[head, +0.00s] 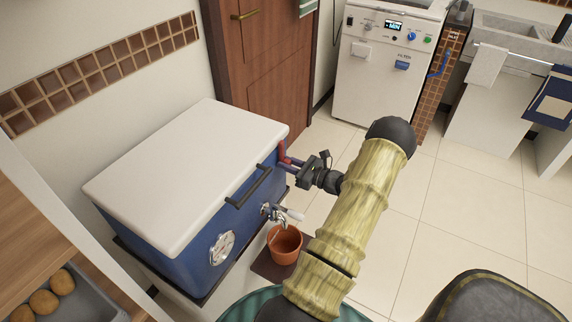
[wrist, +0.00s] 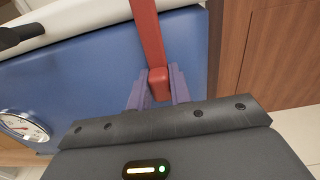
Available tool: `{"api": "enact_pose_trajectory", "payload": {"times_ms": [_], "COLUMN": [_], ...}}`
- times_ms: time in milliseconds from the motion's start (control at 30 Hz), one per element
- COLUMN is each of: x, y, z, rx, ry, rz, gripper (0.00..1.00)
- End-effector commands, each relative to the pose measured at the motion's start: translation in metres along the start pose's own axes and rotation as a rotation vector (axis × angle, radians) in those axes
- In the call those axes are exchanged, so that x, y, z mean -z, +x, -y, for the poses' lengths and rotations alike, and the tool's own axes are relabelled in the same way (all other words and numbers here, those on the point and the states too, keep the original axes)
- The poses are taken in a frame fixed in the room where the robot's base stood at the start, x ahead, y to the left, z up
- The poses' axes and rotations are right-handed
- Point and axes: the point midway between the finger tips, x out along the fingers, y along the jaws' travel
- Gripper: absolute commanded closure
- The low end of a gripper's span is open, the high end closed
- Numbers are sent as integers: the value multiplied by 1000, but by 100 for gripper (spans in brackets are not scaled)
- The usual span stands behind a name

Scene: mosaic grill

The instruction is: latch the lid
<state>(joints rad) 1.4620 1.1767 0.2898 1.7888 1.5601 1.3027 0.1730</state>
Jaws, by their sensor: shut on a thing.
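The blue cooler box (head: 175,262) has a white lid (head: 190,165) that lies down on it, with a dark handle (head: 248,187) on its front. A red latch (head: 282,149) is at the box's right end. In the wrist view the red latch (wrist: 148,32) runs up across the blue wall and over the white lid rim (wrist: 80,18). My gripper (head: 294,163) is at this latch. Its purple fingers (wrist: 158,88) are shut on the latch's lower end, one on each side. Whether the latch is hooked fast cannot be told.
A metal tap (head: 275,214) and a round dial (head: 221,248) are on the cooler's front. A terracotta pot (head: 284,244) stands below the tap. A wooden door (head: 262,75) is behind. The tiled floor (head: 455,215) to the right is clear.

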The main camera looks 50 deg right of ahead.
Motion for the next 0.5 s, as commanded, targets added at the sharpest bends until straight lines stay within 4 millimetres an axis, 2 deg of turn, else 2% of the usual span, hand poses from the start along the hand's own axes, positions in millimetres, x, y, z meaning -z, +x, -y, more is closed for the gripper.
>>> {"api": "enact_pose_trajectory", "payload": {"times_ms": [100, 133, 200, 500], "x": [4, 4, 3, 1], "y": [-3, -3, -3, 0], "z": [1, 1, 0, 0], "rx": [4, 4, 3, 0], "ry": [-1, -1, -1, -1], "rz": [-11, -11, -9, -4], "gripper": [100, 74, 60, 58]}}
